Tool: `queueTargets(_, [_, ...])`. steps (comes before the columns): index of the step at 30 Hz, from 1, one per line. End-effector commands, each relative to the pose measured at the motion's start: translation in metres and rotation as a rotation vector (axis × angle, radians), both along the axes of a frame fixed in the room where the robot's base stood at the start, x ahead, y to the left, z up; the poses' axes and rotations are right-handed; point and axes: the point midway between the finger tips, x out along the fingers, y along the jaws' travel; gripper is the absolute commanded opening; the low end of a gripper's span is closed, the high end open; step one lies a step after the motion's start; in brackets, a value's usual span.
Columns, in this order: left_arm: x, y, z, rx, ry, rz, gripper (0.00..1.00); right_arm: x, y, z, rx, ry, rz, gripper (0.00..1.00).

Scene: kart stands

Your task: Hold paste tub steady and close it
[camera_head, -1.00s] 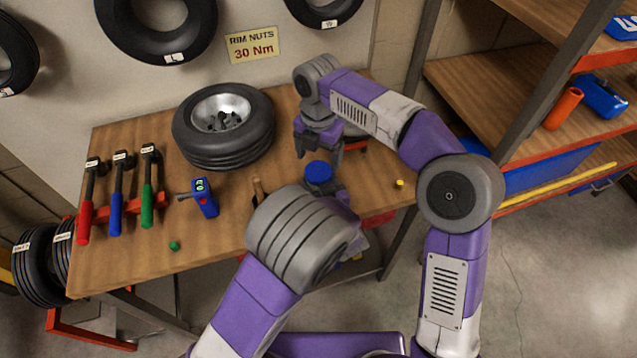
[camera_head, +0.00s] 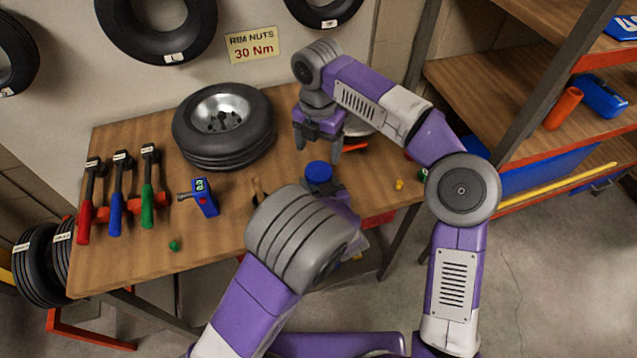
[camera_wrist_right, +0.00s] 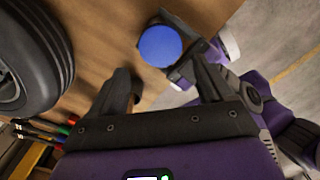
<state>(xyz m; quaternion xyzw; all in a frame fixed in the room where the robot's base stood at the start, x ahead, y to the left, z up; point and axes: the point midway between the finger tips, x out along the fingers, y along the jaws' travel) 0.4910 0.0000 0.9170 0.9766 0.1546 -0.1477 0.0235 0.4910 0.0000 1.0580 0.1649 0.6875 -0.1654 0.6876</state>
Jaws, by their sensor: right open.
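A round blue top (camera_head: 318,172), which looks like the paste tub's lid, is near the table's front edge; the tub's body below it is hidden. It also shows in the right wrist view (camera_wrist_right: 160,46). My right gripper (camera_head: 318,149) is open and empty just behind and above it in the head view. In the right wrist view, the blue top is beyond the open fingers. My left gripper (camera_wrist_right: 196,55) is right beside the blue top, with dark finger parts close to it. My left wrist hides most of this gripper in the head view, so its grip is unclear.
A wheel (camera_head: 222,125) lies on the wooden table (camera_head: 130,250). Small green (camera_head: 174,246) and yellow (camera_head: 399,184) pieces lie loose. Shelves (camera_head: 480,90) stand at right.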

Motion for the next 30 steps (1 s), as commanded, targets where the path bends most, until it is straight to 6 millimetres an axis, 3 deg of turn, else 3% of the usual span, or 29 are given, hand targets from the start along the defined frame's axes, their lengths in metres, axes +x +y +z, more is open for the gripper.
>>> queueTargets(9, [0.000, 0.000, 0.001, 0.000, -0.002, 0.000, 0.00, 0.000, -0.001, -0.048, 0.000, 0.004, 0.001, 0.80])
queueTargets(15, [0.000, 0.000, 0.001, 0.000, -0.002, 0.000, 0.00, 0.000, 0.000, -0.069, 0.000, 0.002, 0.001, 0.80])
queueTargets(26, [0.000, 0.000, 0.001, 0.000, -0.002, 0.000, 0.00, 0.000, 0.000, -0.075, 0.001, 0.000, 0.000, 0.80])
queueTargets(30, [0.000, 0.000, 0.001, 0.000, -0.002, 0.000, 0.00, 0.000, 0.000, -0.075, 0.001, 0.000, 0.000, 0.63])
